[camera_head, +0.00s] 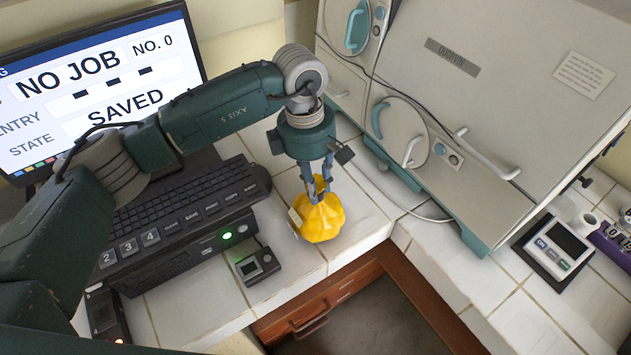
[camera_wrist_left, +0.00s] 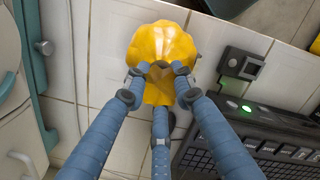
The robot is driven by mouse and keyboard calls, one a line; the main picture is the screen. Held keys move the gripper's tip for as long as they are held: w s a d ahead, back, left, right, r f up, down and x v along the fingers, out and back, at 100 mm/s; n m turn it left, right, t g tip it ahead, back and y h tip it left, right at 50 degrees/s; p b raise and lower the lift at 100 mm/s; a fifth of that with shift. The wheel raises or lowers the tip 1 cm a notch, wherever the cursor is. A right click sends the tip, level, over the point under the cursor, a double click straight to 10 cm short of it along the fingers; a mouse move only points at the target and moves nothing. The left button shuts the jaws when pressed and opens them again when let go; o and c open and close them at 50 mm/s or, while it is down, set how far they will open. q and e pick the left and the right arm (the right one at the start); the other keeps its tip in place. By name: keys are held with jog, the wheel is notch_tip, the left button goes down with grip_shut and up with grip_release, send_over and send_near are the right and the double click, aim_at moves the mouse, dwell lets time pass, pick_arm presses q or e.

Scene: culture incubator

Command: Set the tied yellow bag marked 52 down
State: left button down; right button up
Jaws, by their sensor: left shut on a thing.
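The tied yellow bag (camera_head: 321,219) is at the white tiled counter, near its front edge. A pale tag (camera_head: 295,217) hangs at its left side; I cannot read a number on it. My left gripper (camera_head: 317,190) points down from above and is shut on the bag's neck. In the left wrist view the bag (camera_wrist_left: 165,45) lies beyond the blue fingers (camera_wrist_left: 158,75), which close around its gathered top. I cannot tell whether the bag's underside touches the tiles. My right gripper is not in view.
A small dark device (camera_head: 257,266) sits just left of the bag, beside a keyboard (camera_head: 180,205) and a screen (camera_head: 100,85). The incubator (camera_head: 450,110) stands behind to the right. A timer-like device (camera_head: 556,246) is at far right. Bare tiles (camera_head: 365,205) lie right of the bag.

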pick_arm(q)
jog(key=c, duration=1.4)
grip_release()
jog(key=shift+f, duration=0.1)
jog(key=shift+c, duration=0.2)
